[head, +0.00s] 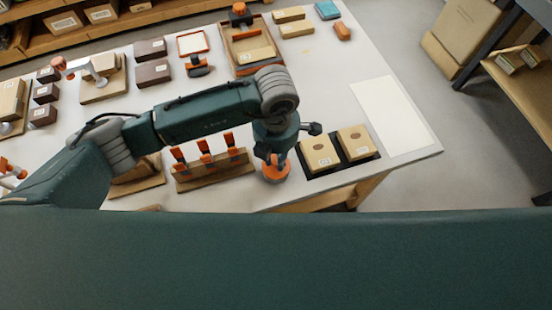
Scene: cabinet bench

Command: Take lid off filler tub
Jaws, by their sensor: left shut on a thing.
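The filler tub (277,178) is a small round tub with an orange and grey top, standing near the front edge of the white bench. My left gripper (273,160) points down at it from directly above, with its fingers shut at the orange lid (271,170). The wrist and fingers hide much of the lid, and I cannot tell whether the lid is seated or raised. My right gripper is not in view.
A wooden rack (215,168) with several orange-handled tools stands left of the tub. A black tray (340,162) with two tan boxes is close on the right. A white sheet (392,115) lies at the right end, with bare bench around it.

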